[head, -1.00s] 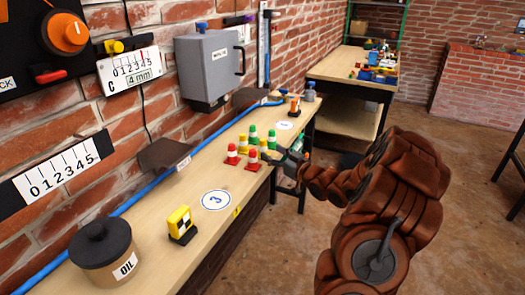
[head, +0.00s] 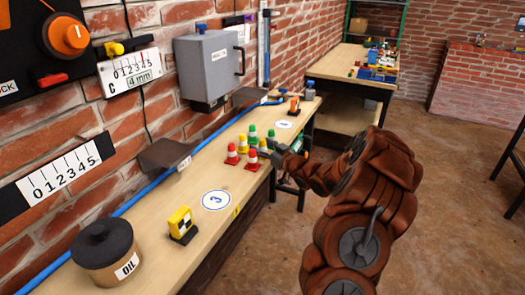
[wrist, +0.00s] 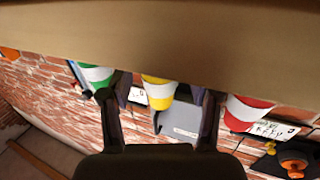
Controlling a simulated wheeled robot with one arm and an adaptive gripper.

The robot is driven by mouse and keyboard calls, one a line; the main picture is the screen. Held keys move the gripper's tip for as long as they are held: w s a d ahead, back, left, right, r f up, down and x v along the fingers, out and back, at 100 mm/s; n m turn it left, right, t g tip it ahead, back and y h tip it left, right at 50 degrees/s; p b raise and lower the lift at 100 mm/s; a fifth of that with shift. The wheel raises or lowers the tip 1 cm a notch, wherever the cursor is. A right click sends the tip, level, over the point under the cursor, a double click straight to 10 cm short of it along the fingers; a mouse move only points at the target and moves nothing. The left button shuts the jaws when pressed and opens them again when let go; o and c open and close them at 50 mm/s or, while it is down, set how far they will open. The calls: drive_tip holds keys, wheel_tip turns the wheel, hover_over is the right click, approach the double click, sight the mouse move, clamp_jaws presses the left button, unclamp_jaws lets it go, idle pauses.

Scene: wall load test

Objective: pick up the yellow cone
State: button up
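A yellow cone with a white band (wrist: 158,93) shows in the wrist view between the two fingers of my gripper (wrist: 158,108). The fingers are apart, and I cannot tell whether either touches it. A green cone (wrist: 95,75) is outside the left finger and a red cone (wrist: 249,112) outside the right one. In the head view my gripper (head: 279,156) is at the right edge of the cone group, beside a yellow cone (head: 263,147). Another yellow cone (head: 242,144) stands farther left, with red cones (head: 251,161) in front and green cones (head: 252,132) behind.
The cones stand on a long wooden bench (head: 150,222) along the brick wall. A yellow-and-black block (head: 180,222) and an oil pot (head: 106,255) are nearer. A grey wall box (head: 207,68) hangs above. Open floor lies to the right.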

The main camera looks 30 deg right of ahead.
sight(263, 140)
clamp_jaws()
idle(0.3)
drive_tip(key=shift+r+b, duration=0.35)
drive_tip(key=shift+r, duration=1.5)
drive_tip(key=s+a+b, duration=0.1)
drive_tip(key=s+a, duration=0.1)
drive_tip(key=s, duration=0.5)
drive_tip(key=s+a+r+b, duration=0.1)
drive_tip(key=s+a, duration=0.1)
drive_tip(key=s, duration=0.6)
